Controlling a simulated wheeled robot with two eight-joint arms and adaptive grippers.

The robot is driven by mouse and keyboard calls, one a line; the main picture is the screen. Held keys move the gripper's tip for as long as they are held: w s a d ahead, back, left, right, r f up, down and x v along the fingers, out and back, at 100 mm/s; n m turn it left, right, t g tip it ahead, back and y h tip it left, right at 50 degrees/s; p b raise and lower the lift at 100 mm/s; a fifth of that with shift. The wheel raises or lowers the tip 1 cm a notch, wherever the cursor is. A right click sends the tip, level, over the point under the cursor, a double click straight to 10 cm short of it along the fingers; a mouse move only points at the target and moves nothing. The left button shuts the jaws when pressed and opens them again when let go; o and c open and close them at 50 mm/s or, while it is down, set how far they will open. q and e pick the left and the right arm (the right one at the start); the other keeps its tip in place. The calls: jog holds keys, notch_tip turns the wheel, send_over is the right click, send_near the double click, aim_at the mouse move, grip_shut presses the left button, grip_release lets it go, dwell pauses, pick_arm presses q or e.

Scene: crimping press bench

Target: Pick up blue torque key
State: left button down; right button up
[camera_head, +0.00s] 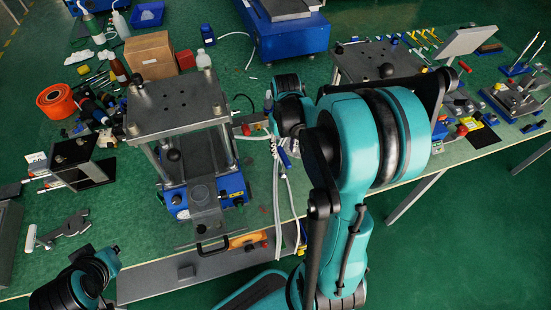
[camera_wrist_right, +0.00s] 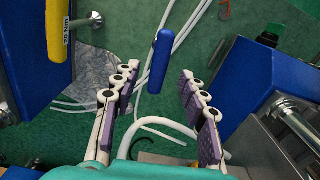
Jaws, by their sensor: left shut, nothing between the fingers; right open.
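The blue torque key (camera_wrist_right: 159,62) shows in the right wrist view as a slim, rounded blue bar. It stands nearly upright in that picture, in the gap between the fingertips and apart from both finger rows. My right gripper (camera_wrist_right: 158,80) is open around this gap, with purple pads on both sides and nothing held. In the head view, my right arm hides most of that area, and a small blue piece (camera_head: 284,157) by the pale hoses may be the key. My left gripper (camera_head: 100,268) is at the lower left, shut and empty, away from the key.
Pale hoses (camera_wrist_right: 176,40) run behind and below the key. The left press (camera_head: 175,105) stands on the green bench.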

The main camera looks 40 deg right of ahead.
aim_at(284, 155)
jog(key=shift+s+f+b, duration=0.1)
jog(key=shift+f+b, duration=0.2)
jog(key=shift+f, duration=0.6)
notch_tip(284, 155, down, 4)
jog(key=shift+f+b, duration=0.2)
jog(key=shift+b, duration=0.85)
jog(key=shift+r, duration=0.1)
grip_shut()
